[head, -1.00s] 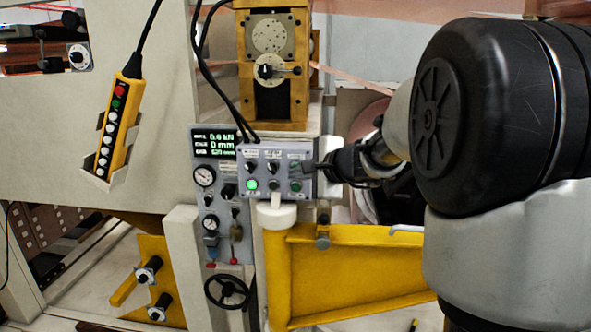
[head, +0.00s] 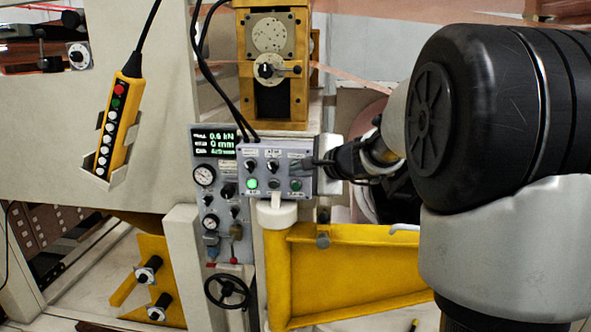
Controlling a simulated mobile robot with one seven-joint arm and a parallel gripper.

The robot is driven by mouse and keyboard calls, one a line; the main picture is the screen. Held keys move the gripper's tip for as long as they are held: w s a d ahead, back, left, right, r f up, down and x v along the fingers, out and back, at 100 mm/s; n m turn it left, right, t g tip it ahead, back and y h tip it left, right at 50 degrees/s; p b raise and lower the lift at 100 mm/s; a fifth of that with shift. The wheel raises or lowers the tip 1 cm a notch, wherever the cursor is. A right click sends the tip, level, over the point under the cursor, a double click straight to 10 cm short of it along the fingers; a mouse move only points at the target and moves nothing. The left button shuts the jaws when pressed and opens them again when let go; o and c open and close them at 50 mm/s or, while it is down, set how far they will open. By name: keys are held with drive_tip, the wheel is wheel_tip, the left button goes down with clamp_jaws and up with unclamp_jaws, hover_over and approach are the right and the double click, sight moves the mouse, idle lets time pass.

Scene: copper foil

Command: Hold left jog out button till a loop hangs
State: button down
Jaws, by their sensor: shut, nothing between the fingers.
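A grey control box (head: 262,193) on a post carries knobs on its upper row and round buttons below. The lower left button (head: 252,184) glows green. A dark button sits in the middle, and another button (head: 295,185) is at the lower right. Which one is the left jog out button I cannot tell, as the labels are too small. My gripper (head: 304,163) is shut and empty, its tip over the upper right of the box face. It hides part of that corner; contact is unclear. A display (head: 214,141) left of the box shows green readings. No hanging loop is visible.
A yellow pendant (head: 119,120) with several buttons hangs at the left. Black cables (head: 222,95) run down to the box. A yellow bracket (head: 355,270) lies below my arm. A copper strip (head: 345,76) runs behind, and a black handwheel (head: 228,291) is below.

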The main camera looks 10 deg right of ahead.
drive_tip(key=shift+w+d, duration=0.2)
drive_tip(key=shift+w, duration=0.2)
idle(2.3)
drive_tip(key=shift+s, duration=0.15)
drive_tip(key=shift+s+a+b, duration=0.3)
drive_tip(key=shift+s+b, duration=0.25)
drive_tip(key=shift+s, duration=0.15)
drive_tip(key=s, duration=0.1)
drive_tip(key=s+a+b, duration=0.1)
drive_tip(key=s, duration=0.1)
drive_tip(key=s+b, duration=0.1)
drive_tip(key=shift+s+a, duration=0.3)
drive_tip(key=shift+s, duration=0.05)
